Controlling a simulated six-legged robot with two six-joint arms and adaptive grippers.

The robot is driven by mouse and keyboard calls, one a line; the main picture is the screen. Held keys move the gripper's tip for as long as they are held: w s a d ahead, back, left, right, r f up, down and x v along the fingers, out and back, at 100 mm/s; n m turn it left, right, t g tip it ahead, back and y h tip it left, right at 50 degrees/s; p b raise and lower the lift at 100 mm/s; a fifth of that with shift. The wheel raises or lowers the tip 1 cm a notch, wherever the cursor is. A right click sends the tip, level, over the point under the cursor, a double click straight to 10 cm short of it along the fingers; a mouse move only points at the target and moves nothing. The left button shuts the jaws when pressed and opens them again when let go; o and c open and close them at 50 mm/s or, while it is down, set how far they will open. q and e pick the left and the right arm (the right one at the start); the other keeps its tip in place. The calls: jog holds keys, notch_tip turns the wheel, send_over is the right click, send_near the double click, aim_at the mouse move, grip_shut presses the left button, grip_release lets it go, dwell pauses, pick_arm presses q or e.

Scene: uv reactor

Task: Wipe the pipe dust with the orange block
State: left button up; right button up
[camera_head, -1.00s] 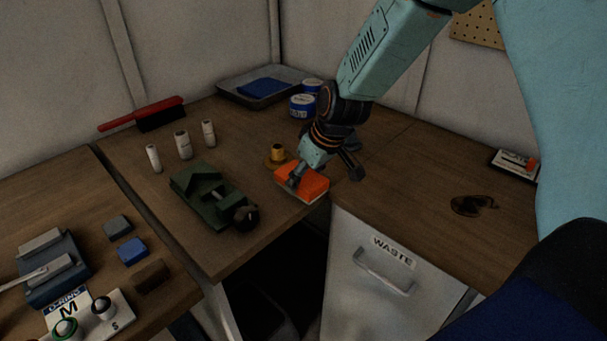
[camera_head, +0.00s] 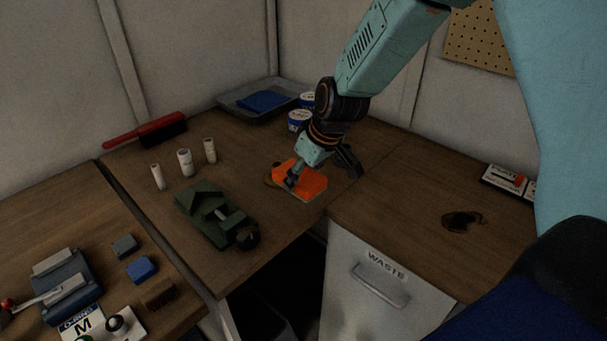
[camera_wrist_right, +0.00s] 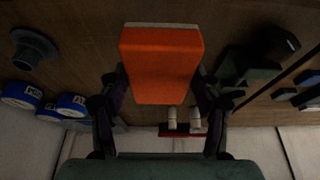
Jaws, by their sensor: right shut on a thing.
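The orange block (camera_head: 312,183), with a pale strip along one edge, is at the front part of the middle bench. It also shows large in the right wrist view (camera_wrist_right: 160,62), between both fingers. My right gripper (camera_head: 292,179) is shut on it. I cannot tell whether the block touches the bench or the small brass fitting, which is now mostly hidden behind the block and fingers; only a brownish edge (camera_head: 270,181) shows. No pipe dust can be made out clearly. My left gripper is out of view.
A green vise (camera_head: 209,212) stands left of the block, with several pale cylinders (camera_head: 185,162) behind it. A red-handled brush (camera_head: 147,132), a grey tray (camera_head: 235,104) and blue-white tins (camera_head: 299,121) are at the back. A dark flat thing (camera_head: 462,220) lies right. A waste drawer (camera_head: 380,285) is below.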

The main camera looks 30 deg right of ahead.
notch_tip(320, 180, up, 3)
jog(key=p, duration=0.3)
jog(key=shift+s, duration=0.1)
jog(key=shift+f, duration=0.1)
dwell(0.4)
